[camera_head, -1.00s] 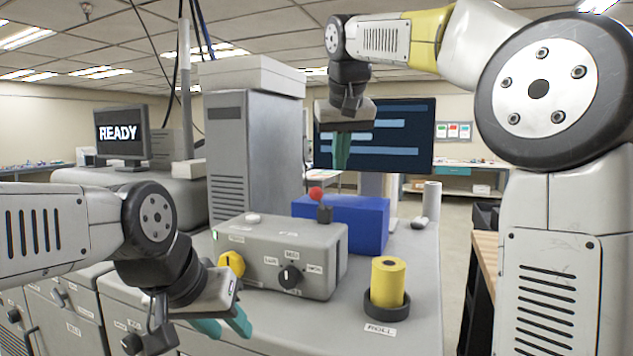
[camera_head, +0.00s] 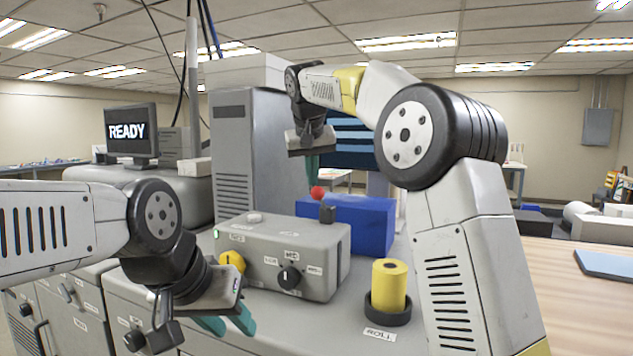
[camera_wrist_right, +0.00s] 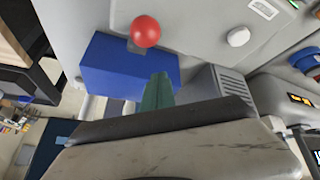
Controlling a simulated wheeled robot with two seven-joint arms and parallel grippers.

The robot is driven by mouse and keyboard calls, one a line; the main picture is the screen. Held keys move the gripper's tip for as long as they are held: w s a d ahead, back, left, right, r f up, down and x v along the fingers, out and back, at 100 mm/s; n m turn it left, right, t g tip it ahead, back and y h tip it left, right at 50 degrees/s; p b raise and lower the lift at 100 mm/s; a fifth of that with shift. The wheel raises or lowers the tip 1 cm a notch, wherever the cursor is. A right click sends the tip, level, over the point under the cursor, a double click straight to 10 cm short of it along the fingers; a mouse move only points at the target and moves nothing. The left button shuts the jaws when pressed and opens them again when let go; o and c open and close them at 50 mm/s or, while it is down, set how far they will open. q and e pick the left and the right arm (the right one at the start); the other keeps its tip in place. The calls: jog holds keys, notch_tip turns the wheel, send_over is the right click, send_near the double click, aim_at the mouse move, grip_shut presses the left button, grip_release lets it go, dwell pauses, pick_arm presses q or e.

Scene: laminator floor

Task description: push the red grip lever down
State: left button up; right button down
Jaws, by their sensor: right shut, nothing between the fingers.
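The ball also shows at the top of the right wrist view (camera_wrist_right: 146,31). My right gripper (camera_head: 312,168) is shut and empty, its green fingers pointing down just above the ball in the head view. In the right wrist view the fingertips (camera_wrist_right: 158,82) are apart from the ball. My left gripper (camera_head: 228,325) hangs low at the front, its teal fingers apart and empty.
The blue block (camera_head: 362,225) stands behind the lever. The control box carries a yellow knob (camera_head: 232,262) and a black dial (camera_head: 289,277). A yellow roll (camera_head: 389,285) stands in a dark holder at the right. A monitor (camera_head: 131,132) reads READY.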

aim_at(321, 200)
jog(key=s, duration=0.4)
jog(key=shift+d+f, duration=0.35)
jog(key=shift+d, duration=0.05)
